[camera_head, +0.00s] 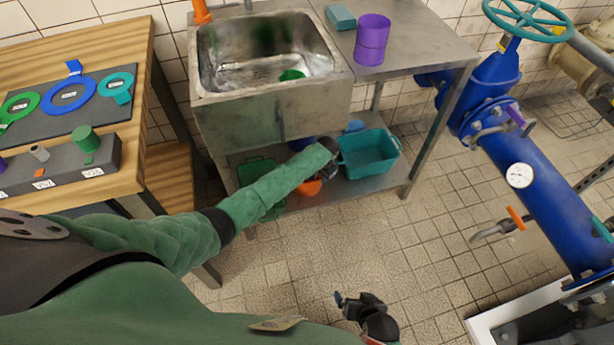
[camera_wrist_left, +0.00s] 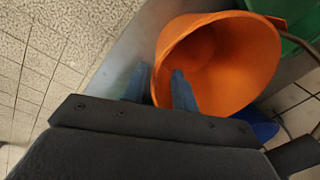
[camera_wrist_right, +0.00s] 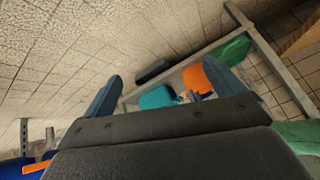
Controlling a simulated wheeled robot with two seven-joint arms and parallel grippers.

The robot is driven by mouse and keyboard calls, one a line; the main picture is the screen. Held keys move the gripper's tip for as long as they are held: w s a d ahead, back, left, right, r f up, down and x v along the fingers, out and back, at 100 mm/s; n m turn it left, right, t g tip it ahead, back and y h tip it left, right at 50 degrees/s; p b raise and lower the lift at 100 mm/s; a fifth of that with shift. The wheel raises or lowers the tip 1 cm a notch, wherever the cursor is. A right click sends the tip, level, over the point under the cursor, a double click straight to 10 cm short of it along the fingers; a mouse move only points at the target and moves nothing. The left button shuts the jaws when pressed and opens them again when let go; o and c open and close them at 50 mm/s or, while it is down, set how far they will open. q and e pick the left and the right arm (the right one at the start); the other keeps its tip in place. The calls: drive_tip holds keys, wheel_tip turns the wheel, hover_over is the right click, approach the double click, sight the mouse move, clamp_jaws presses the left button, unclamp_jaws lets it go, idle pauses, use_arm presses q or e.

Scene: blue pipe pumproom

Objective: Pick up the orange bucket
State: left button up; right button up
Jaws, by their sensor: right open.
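The orange bucket (camera_head: 308,187) stands on the low shelf under the sink, partly hidden by my left arm in the head view. In the left wrist view the bucket (camera_wrist_left: 235,60) is large, with its open mouth facing the camera. My left gripper (camera_wrist_left: 160,88) is at its rim, one finger outside the wall and the other over the inside. Its fingers are fairly close together, but I cannot tell whether they press on the rim. My right gripper (camera_head: 347,303) is open and empty above the floor, far from the bucket, which also shows in the right wrist view (camera_wrist_right: 196,79).
A teal bin (camera_head: 368,155) stands right of the bucket, and a green container (camera_head: 258,172) is to its left. The sink (camera_head: 265,60) and metal table are above. A wooden table (camera_head: 105,55) is at left, blue pipes (camera_head: 545,200) at right. The middle floor is clear.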

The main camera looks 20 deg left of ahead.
sight(320, 181)
use_arm(q)
drive_tip(key=shift+w+a+f, duration=0.1)
drive_tip(key=shift+w+f, duration=0.05)
drive_tip(key=shift+f, duration=1.35)
clamp_jaws()
drive_tip(key=shift+r, duration=0.1)
